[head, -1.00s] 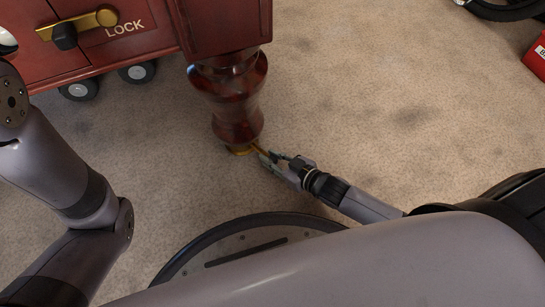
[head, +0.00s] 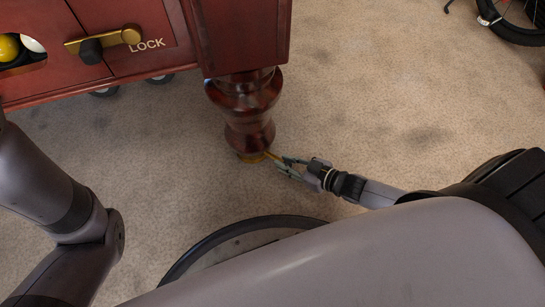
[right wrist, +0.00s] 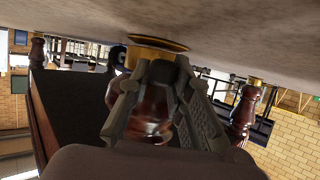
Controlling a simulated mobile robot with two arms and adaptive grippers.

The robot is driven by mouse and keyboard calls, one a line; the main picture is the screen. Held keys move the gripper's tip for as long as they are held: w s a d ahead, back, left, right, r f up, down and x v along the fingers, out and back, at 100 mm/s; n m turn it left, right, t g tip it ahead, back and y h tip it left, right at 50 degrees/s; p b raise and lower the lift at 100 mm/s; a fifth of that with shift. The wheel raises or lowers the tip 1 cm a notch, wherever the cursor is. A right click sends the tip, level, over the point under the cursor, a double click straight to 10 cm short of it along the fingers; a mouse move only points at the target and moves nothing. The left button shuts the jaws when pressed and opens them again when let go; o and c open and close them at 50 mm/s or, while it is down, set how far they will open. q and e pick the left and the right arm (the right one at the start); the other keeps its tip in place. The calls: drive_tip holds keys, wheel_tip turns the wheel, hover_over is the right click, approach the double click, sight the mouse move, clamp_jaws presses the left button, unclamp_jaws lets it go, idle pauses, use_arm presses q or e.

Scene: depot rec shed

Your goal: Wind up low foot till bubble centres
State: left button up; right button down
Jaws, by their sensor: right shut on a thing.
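The brass foot (head: 252,157) sits on the carpet under a turned dark red wooden table leg (head: 250,125). A thin brass piece reaches from the foot toward my right gripper (head: 277,161). My right gripper is low beside the foot on its right, shut on the foot's brass part; the fingers hide the exact contact. In the right wrist view the picture is upside down, with the brass foot (right wrist: 157,47) against the floor, just beyond the fingers (right wrist: 155,95). My left arm shows at the left, but its gripper is out of view. No bubble level shows.
The table's red side panel has a brass lever (head: 105,40) marked LOCK and an opening with balls (head: 8,47). Small wheels (head: 160,78) stand beneath it. A bicycle wheel (head: 515,20) is at the far top right. The carpet right of the leg is clear.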

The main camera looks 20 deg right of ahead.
drive_tip(key=shift+w+d, duration=0.1)
drive_tip(key=shift+d, duration=0.05)
drive_tip(key=c, duration=1.4)
unclamp_jaws()
drive_tip(key=shift+c, duration=0.2)
drive_tip(key=v, duration=1.2)
